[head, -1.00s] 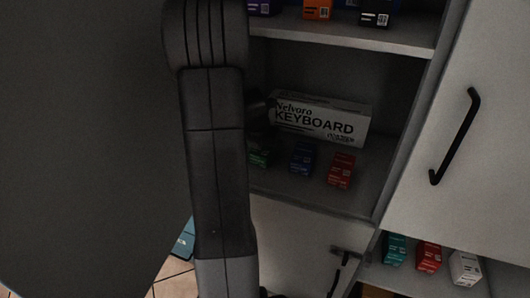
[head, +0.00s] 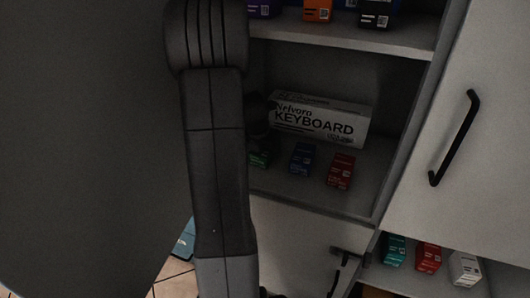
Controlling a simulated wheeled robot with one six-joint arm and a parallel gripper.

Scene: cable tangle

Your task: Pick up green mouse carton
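A green carton (head: 259,158) stands on the middle shelf of the cabinet, at the left end of a row of small cartons. My own arm hides its left side, and its label is too small to read.
A blue carton (head: 302,158) and a red carton (head: 341,170) stand to the right on the same shelf. A white keyboard box (head: 320,122) stands behind them. The upper shelf (head: 340,38) holds more cartons. Teal (head: 394,250), red (head: 429,257) and white (head: 465,268) cartons stand lower right.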

